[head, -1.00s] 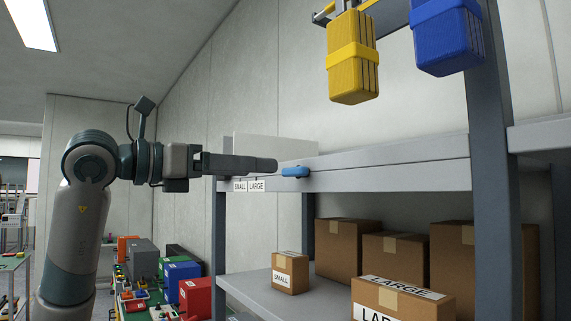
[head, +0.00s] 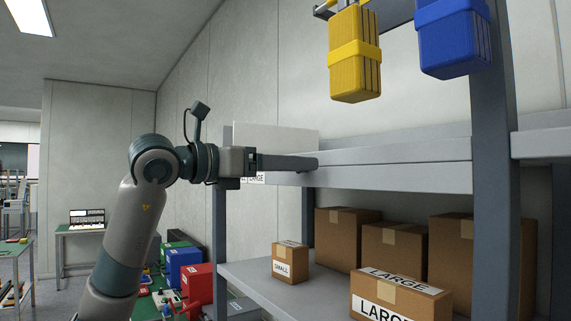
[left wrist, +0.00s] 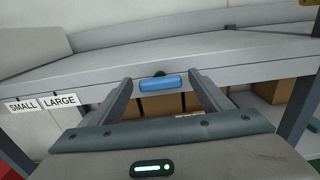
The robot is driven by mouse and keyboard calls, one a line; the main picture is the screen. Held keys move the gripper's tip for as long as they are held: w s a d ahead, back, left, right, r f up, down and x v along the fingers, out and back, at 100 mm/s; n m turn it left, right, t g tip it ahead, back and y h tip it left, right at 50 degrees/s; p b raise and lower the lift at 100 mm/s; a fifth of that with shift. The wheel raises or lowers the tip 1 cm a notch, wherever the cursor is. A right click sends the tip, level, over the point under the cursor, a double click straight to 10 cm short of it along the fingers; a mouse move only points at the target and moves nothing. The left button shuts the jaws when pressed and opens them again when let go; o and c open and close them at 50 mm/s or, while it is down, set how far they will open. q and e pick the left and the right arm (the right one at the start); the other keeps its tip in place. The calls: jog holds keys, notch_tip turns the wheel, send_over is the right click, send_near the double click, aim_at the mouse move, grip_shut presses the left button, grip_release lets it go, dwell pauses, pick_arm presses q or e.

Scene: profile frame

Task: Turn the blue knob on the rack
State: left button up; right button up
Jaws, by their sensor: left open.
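The blue knob (left wrist: 160,83) is a short horizontal bar on the front edge of the rack's upper shelf (left wrist: 230,60). In the left wrist view it sits between and just beyond the fingertips of my left gripper (left wrist: 160,88), which are spread apart. I cannot tell whether either finger touches it. In the head view my left gripper (head: 315,163) reaches the shelf's front edge and hides the knob. My right gripper is not in view.
Cardboard boxes stand on the lower shelf, including a small one (head: 290,262) and a large one (head: 401,294). SMALL and LARGE labels (left wrist: 42,103) are left of the knob. Yellow (head: 354,55) and blue (head: 453,38) blocks hang above the shelf.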

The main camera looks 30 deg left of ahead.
pick_arm(q)
jog(key=c, duration=1)
jog(key=shift+c, duration=0.2)
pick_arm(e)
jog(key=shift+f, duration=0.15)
pick_arm(q)
jog(key=n+b, duration=0.3)
jog(key=n, duration=0.6)
jog(key=n+b, duration=0.3)
jog(key=n, duration=0.6)
jog(key=shift+w+a+f+b, duration=0.1)
jog(key=shift+a+f+b, duration=0.1)
jog(key=shift+b, duration=0.15)
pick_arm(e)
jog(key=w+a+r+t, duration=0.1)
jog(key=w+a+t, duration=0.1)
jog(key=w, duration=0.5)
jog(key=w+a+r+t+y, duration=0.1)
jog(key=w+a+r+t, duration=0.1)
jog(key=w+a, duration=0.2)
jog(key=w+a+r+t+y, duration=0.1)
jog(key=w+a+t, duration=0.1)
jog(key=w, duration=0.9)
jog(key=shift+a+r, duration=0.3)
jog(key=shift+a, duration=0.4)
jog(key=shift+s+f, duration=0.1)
